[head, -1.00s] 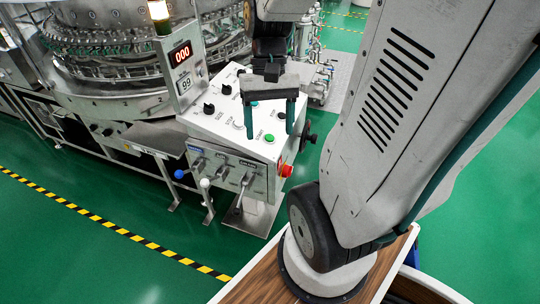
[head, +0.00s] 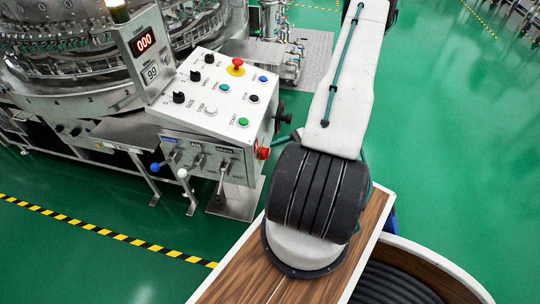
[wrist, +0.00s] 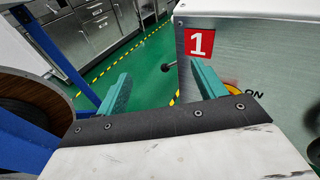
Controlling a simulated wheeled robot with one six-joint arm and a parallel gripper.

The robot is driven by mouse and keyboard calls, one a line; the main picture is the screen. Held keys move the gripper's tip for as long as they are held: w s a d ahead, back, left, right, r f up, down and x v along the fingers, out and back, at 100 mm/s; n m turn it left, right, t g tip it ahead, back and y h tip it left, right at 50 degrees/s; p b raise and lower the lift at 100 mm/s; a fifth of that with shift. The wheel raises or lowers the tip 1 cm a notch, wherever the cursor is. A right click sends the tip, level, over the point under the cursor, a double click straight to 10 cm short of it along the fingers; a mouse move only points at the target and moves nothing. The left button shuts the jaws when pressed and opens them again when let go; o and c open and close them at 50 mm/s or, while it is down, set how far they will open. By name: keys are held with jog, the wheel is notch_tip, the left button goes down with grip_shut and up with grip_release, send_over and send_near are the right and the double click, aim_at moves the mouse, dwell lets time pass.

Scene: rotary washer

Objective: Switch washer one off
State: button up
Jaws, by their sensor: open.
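In the wrist view, a pale metal box with a red "1" label (wrist: 199,43) stands at the right. Below the label is a round yellow-rimmed switch (wrist: 232,89) with "ON" printed beside it. My gripper covers part of the switch, so its setting cannot be read. My gripper (wrist: 160,70) is open, with two teal fingers apart and nothing between them. The right finger is in front of the box; I cannot tell if it touches.
The washer's round machine (head: 90,65) stands behind the control box. A handwheel (head: 281,116) and a red knob (head: 263,153) stick out at the box's right. A lever with a blue ball (head: 155,167) sticks out in front. Green floor (head: 460,130) at the right is clear.

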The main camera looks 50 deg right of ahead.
aim_at(265, 154)
jog(key=d+f+m+t+h, duration=0.6)
jog(key=f+m+t, duration=0.1)
jog(key=f, duration=0.4)
jog(key=d+x, duration=0.1)
jog(key=x, duration=0.7)
jog(key=shift+w+r, duration=0.25)
jog(key=shift+w, duration=0.05)
jog(key=c, duration=1)
